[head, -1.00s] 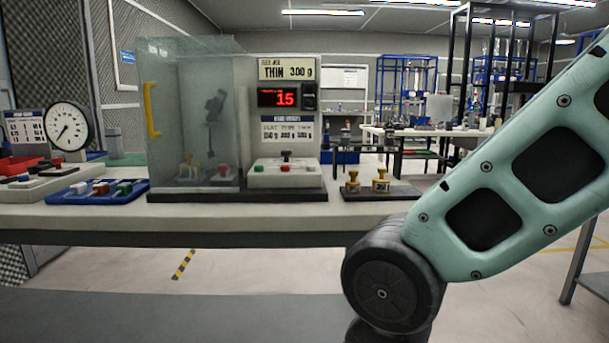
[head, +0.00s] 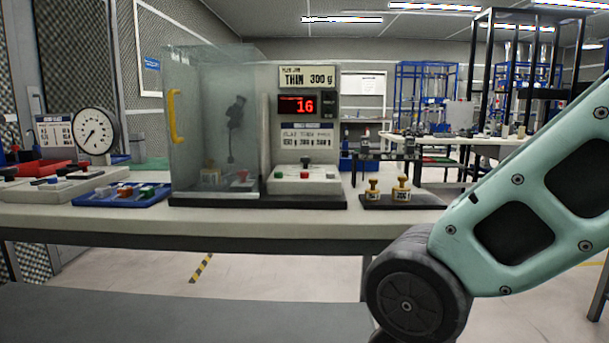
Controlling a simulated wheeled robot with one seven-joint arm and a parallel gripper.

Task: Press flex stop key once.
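The flex machine (head: 307,130) stands on the bench, with a sign reading "THIN 300 g" and a red display (head: 298,105) showing 16. The key lettering is too small to read, so I cannot tell which is the stop key. A clear guard with a yellow handle (head: 175,117) encloses the space left of the box. My gripper is out of view; only my arm shows at the right.
Left on the bench are a round dial gauge (head: 94,134), a blue tray (head: 120,196) of small coloured blocks and another key box (head: 62,188). Right of the machine, brass weights (head: 401,188) stand on a dark plate (head: 425,202). The bench's front edge (head: 200,228) faces me.

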